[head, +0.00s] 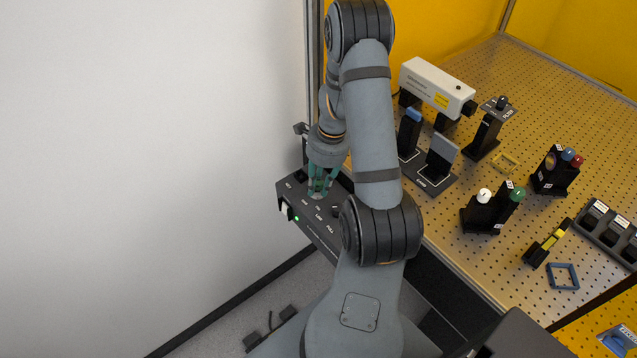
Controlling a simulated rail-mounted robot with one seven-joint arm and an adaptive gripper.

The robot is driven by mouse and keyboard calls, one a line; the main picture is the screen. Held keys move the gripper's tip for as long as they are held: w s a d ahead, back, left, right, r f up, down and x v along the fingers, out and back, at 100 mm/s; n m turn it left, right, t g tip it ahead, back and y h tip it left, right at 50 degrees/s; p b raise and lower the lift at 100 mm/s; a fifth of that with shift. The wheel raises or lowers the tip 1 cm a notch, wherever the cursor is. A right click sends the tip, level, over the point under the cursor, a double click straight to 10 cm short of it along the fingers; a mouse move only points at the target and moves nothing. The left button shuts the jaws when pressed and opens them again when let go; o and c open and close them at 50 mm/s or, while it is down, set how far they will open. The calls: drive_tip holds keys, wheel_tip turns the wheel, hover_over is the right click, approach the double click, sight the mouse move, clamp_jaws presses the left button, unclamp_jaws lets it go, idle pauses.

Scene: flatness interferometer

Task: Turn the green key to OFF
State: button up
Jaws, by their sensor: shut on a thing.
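A dark grey control box (294,193) with white lettering on its top is at the left edge of the table. A small green light (297,218) glows on its front, beside a white part. My gripper (319,192) with teal fingers points down onto the top of this box. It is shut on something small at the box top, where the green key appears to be. The fingers mostly hide the key, so I cannot read which label it points to. A dark knob (336,211) shows on the box to the right of my fingers.
The perforated table (560,110) carries a white laser unit (436,86), dark optic mounts (438,160), and a post with white and green knobs (483,213). A yellow-marked tool (546,243) and a blue frame (563,276) lie at right. A white wall is left of the box.

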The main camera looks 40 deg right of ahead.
drive_tip(key=shift+w, duration=0.35)
clamp_jaws()
